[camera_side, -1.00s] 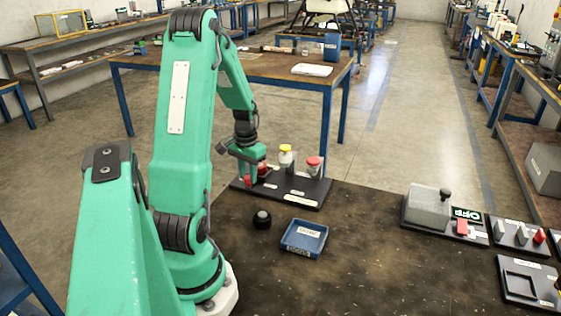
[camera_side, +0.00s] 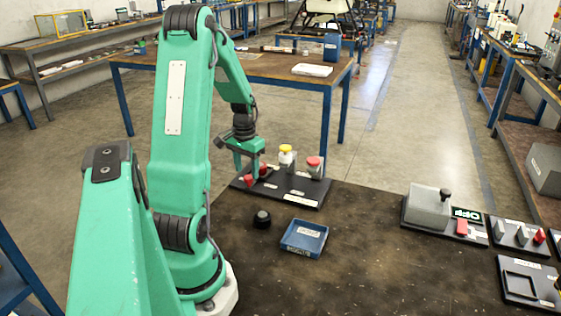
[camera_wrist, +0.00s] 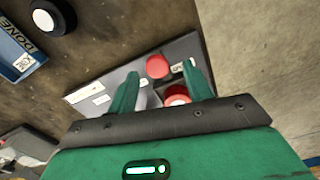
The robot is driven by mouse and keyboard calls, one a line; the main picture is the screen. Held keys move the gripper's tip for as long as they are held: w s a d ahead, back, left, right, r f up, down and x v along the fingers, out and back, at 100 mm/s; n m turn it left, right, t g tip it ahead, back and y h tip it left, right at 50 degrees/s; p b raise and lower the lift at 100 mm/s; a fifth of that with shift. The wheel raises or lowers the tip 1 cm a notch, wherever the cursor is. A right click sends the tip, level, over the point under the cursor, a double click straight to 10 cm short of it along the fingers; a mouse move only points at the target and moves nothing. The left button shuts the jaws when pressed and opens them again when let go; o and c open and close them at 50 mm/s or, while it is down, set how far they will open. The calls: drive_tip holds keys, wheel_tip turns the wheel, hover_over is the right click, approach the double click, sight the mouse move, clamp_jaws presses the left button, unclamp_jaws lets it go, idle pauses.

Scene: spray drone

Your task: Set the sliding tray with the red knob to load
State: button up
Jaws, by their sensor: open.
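My gripper (camera_side: 247,170) is open and lowered over the left end of a dark board (camera_side: 296,202) at the far edge of the table. Red parts (camera_side: 263,170) show beside its fingers in the side view, partly hidden by them. In the wrist view my gripper (camera_wrist: 163,85) has a red disc (camera_wrist: 157,66) showing between its spread fingers. A second red round part with a white rim (camera_wrist: 176,95) shows nearer the palm. I cannot tell which red part is the tray's knob, nor where the tray stands along its travel. The board's labels are too small to read.
A yellow-capped jar (camera_side: 286,155) and a red-capped jar (camera_side: 313,166) stand close right of my gripper. A blue DONE tray (camera_side: 304,238) and a black round button (camera_side: 262,219) lie nearer. A grey box (camera_side: 428,207) and lever panel (camera_side: 518,236) stand right. The middle is clear.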

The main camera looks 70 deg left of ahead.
drive_tip(key=shift+r, duration=3)
drive_tip(key=w+d+r+m+t, duration=0.1)
drive_tip(key=w+d+r, duration=0.15)
drive_tip(key=d, duration=0.35)
drive_tip(key=w+d+r+m+t+y, duration=0.1)
drive_tip(key=d+r, duration=0.3)
drive_tip(key=d, duration=0.1)
drive_tip(key=w+d+r+m, duration=0.1)
drive_tip(key=w+d+r, duration=0.15)
drive_tip(key=d, duration=0.35)
drive_tip(key=s+d+r+m+t, duration=0.1)
drive_tip(key=s+d, duration=0.1)
drive_tip(key=d, duration=0.5)
drive_tip(key=s+d+r+m+t+h, duration=0.1)
drive_tip(key=s+d+r+m+t, duration=0.1)
drive_tip(key=d, duration=0.6)
drive_tip(key=shift+s+d+r+t, duration=0.15)
drive_tip(key=shift+s+r+t, duration=0.15)
drive_tip(key=shift+s, duration=0.35)
